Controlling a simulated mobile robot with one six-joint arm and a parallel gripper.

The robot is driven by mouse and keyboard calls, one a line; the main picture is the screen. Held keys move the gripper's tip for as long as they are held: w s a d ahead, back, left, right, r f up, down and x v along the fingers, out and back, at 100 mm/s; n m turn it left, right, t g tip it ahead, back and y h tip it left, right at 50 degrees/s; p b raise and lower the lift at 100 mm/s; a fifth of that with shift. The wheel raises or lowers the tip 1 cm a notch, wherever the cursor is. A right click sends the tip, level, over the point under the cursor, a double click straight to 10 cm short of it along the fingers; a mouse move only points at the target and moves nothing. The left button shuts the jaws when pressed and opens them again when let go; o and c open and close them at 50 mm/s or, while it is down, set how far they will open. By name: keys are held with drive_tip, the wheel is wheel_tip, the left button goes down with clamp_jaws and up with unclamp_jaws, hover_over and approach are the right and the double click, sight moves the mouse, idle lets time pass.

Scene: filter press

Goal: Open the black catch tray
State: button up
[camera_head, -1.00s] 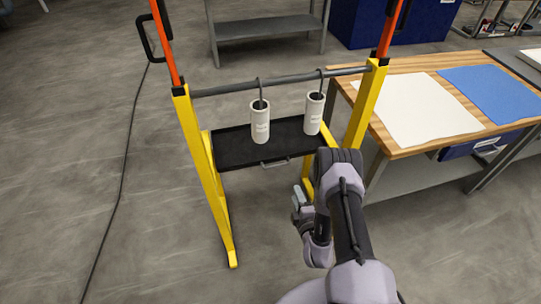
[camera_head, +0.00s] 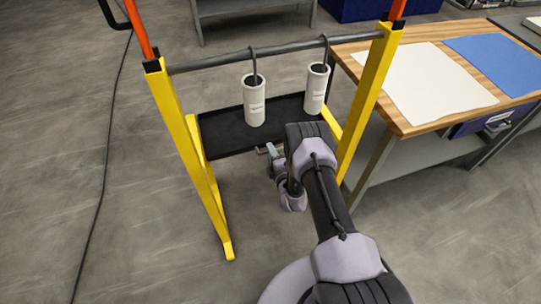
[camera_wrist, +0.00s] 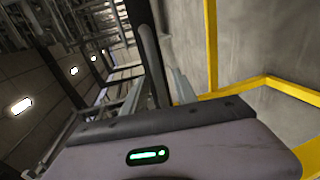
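The black catch tray (camera_head: 222,133) hangs level in the yellow press frame, below two white cylinders. Its near edge carries a grey handle, now mostly covered by my gripper (camera_head: 268,150). In the wrist view a grey handle bar (camera_wrist: 152,60) runs down between the fingers of my gripper (camera_wrist: 158,92), beside the dark tray edge (camera_wrist: 139,14). The fingers look apart, with the bar in the gap. Whether either finger touches the bar is unclear.
The yellow frame posts (camera_head: 190,150) stand on both sides of the tray. White cylinders (camera_head: 254,101) hang by hooks from a grey crossbar (camera_head: 280,52). A wooden workbench (camera_head: 405,120) stands close on the right. The floor in front and left is clear, apart from a black cable (camera_head: 104,155).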

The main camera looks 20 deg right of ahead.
drive_tip(key=shift+w, duration=0.5)
clamp_jaws()
idle(1.1)
